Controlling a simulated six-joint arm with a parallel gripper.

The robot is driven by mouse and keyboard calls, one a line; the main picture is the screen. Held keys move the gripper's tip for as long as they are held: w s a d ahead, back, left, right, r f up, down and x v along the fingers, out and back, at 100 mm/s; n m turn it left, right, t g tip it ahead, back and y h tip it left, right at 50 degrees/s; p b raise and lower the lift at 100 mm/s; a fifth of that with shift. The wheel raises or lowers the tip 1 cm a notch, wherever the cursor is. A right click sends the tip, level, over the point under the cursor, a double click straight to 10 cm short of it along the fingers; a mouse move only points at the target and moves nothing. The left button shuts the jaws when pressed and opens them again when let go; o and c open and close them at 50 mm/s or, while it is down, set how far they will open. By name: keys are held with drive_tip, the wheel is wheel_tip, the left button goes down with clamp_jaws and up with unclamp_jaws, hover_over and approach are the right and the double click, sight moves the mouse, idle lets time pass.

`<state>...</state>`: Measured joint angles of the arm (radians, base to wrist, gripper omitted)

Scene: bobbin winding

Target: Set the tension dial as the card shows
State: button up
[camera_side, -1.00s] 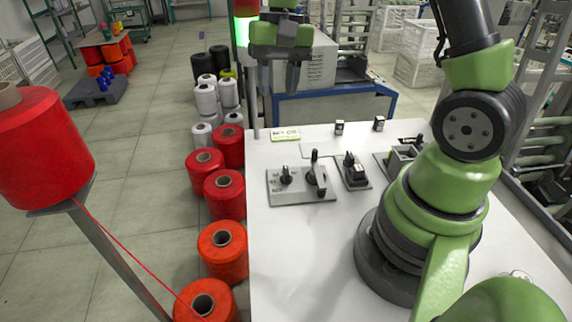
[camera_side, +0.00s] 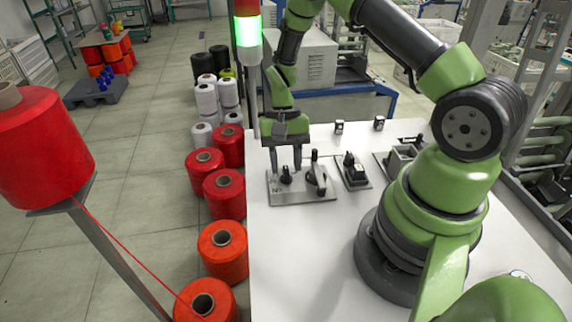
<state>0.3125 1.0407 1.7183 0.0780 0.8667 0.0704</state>
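The tension dial looks to be the small black knob (camera_side: 286,175) on the left of a grey panel (camera_side: 300,197) on the white table. A larger black upright lever (camera_side: 316,175) stands on the same panel to its right. My gripper (camera_side: 286,168) points down over the left of the panel. Its two fingers are apart, one on each side of the knob's top or just above it; contact cannot be told. The card is hidden behind my gripper and wrist.
A second panel with a black switch (camera_side: 350,167) stands right of the dial panel. A lit green signal lamp (camera_side: 247,33) rises behind the table's left corner. The front of the table is clear.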

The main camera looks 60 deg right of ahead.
drive_tip(key=shift+s+a+f, duration=0.1)
drive_tip(key=shift+a+f, duration=0.05)
drive_tip(key=shift+f, duration=0.35)
drive_tip(key=shift+c, duration=0.2)
clamp_jaws()
drive_tip(key=shift+n, duration=0.3)
drive_tip(key=n+h, duration=0.1)
drive_tip(key=n, duration=0.2)
drive_tip(key=shift+n+g, duration=0.3)
drive_tip(key=shift+g, duration=0.1)
drive_tip(key=shift+a+n+g+h, duration=0.15)
drive_tip(key=shift+n+h, duration=0.4)
drive_tip(key=shift+n, duration=0.55)
drive_tip(key=shift+d+n+g+h, duration=0.15)
drive_tip(key=shift+n+h, duration=0.4)
drive_tip(key=shift+n, duration=0.55)
drive_tip(key=shift+a+r, duration=0.1)
